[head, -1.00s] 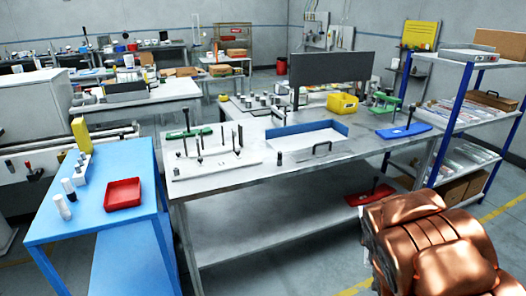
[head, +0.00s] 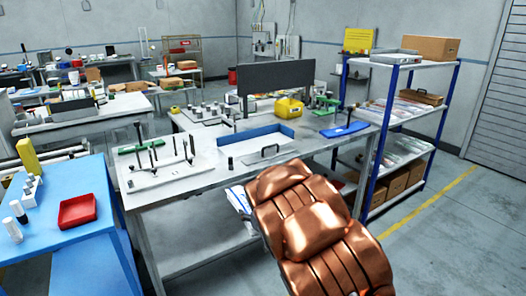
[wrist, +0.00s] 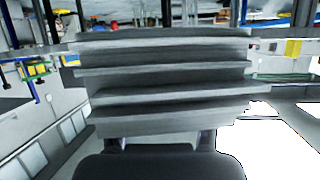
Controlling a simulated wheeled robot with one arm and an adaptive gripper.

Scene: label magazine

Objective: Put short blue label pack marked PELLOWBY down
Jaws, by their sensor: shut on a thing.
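In the wrist view a layered grey stack (wrist: 165,85) fills the middle, held by my gripper (wrist: 160,142); I take it to be the label pack. No blue colour or PELLOWBY marking can be read on it there. In the head view a small white and blue piece (head: 239,199) shows at the left edge of my copper-coloured arm, in front of the workbench's front edge; it may be part of the pack. My gripper itself is hidden behind the arm in that view. The pack appears clear of any surface.
The grey workbench (head: 190,182) carries a blue-walled tray (head: 257,136), a pegged white plate (head: 160,175), a yellow bin (head: 289,108) and a blue stand (head: 343,130). A blue table (head: 100,190) with a red tray (head: 77,211) stands left. A shelf rack (head: 425,108) stands right.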

